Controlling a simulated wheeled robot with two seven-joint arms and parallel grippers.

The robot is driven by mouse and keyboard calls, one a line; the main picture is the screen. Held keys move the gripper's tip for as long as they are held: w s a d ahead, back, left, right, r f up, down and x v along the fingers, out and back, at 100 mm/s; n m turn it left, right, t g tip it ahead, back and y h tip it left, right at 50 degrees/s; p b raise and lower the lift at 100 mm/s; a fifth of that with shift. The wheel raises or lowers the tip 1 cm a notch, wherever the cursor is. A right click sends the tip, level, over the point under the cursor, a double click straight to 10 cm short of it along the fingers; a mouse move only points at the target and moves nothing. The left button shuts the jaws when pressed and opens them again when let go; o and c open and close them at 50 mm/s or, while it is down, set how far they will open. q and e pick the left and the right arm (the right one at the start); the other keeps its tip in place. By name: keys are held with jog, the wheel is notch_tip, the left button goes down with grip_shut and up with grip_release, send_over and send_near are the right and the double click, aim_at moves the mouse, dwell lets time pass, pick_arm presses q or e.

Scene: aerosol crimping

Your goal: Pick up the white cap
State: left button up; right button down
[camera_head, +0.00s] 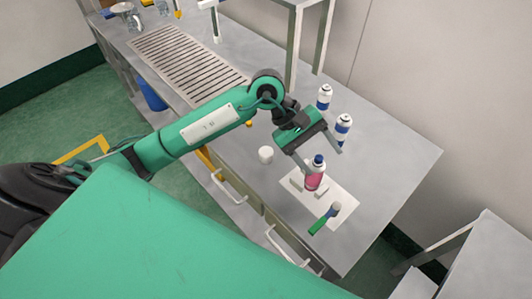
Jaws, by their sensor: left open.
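The white cap (265,155) stands on the grey bench top, left of my left gripper and near the front edge. It is clear of the fingers. My left gripper (318,154) is open, its two fingers spread, and it hangs over the bench near the blue top of a pink-and-white can (314,176). I cannot tell whether a finger touches that can. My right gripper is not in view.
The can stands on a white mat (343,196) beside small white blocks. A green-handled tool (323,221) lies at the mat's front. Two blue-and-white cans (324,97) (343,129) stand behind. The bench's right side (400,155) is clear.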

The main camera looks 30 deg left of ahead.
pick_arm(q)
jog(key=w+a+f+m+y, duration=0.1)
jog(key=w+a+f+y, duration=0.1)
jog(key=a+y, duration=0.3)
jog(key=m+y, duration=0.1)
jog(key=y, duration=0.3)
send_over(266, 152)
notch_tip(266, 152, down, 8)
jog(key=shift+d+r+p, duration=0.1)
jog(key=shift+r+p, duration=0.15)
jog(key=shift+p, duration=0.95)
jog(key=shift+f+p, duration=0.4)
jog(key=shift+p, duration=0.05)
notch_tip(266, 152, down, 4)
jog(key=shift+s+r+p, duration=0.1)
jog(key=shift+p, duration=0.9)
jog(key=shift+f, duration=0.3)
jog(key=c, duration=1)
